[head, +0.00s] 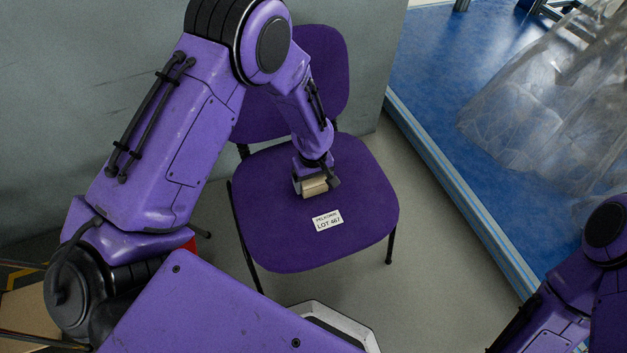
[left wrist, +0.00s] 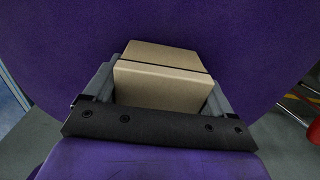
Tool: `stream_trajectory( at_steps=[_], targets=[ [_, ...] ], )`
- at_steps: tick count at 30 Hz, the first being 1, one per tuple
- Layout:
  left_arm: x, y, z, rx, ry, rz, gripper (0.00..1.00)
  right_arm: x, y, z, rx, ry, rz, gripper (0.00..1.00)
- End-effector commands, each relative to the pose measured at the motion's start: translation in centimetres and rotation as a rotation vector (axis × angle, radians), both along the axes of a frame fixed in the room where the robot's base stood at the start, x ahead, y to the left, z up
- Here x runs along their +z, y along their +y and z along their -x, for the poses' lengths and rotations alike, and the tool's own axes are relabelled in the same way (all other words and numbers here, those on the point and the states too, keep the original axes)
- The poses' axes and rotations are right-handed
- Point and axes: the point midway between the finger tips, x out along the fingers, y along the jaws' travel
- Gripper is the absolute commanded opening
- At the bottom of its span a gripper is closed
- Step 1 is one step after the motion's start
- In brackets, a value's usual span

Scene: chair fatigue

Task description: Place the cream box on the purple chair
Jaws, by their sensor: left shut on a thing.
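The purple chair (head: 277,220) stands against a grey wall, with its seat facing up and its backrest behind my left arm. A white label (head: 327,220) reading "LOT 467" lies on the seat. The cream box (head: 314,187) is between the fingers of my left gripper (head: 316,186), low over the middle of the seat. In the left wrist view the box (left wrist: 160,88) sits between both fingers, with a dark line across it and the purple seat (left wrist: 235,60) behind. I cannot tell whether it touches the seat. Only part of my right arm shows; its gripper is out of view.
A blue floor mat (head: 440,75) with a raised edge lies right of the chair. Crumpled clear plastic sheeting (head: 545,105) lies on it. A grey wall (head: 90,90) stands behind the chair. Bare grey floor (head: 430,235) shows between chair and mat.

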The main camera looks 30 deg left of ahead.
Motion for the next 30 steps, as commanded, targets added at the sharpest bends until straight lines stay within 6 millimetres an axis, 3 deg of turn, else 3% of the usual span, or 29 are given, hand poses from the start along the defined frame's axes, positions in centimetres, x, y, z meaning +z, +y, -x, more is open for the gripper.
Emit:
stream_trajectory(
  at_steps=[1, 2, 11, 21, 25, 30],
  targets=[
    [-0.1, 0.0, 0.0, 0.000, 0.000, 0.000, 0.91, 0.0, 0.0, 0.0, 0.000, 0.000, 0.000, 0.43],
    [-0.1, 0.0, 0.0, 0.000, 0.000, 0.000, 1.00, 0.0, 0.0, 0.0, 0.000, 0.000, 0.000, 0.43],
    [0.7, 0.0, 0.0, 0.000, 0.000, 0.000, 1.00, 0.2, 0.0, 0.0, 0.000, 0.000, 0.000, 0.43],
    [9.0, 0.0, -0.1, 0.001, -0.003, 0.000, 1.00, 2.5, 0.0, 0.0, 0.000, 0.000, 0.000, 0.43],
    [11.2, 0.0, 0.0, 0.000, -0.001, -0.001, 1.00, 3.0, 0.0, 0.0, 0.000, 0.000, 0.000, 0.43],
    [12.2, 0.0, 0.0, 0.001, 0.000, 0.000, 1.00, 3.1, 0.0, 0.0, 0.000, 0.000, 0.000, 0.43]
  ],
)
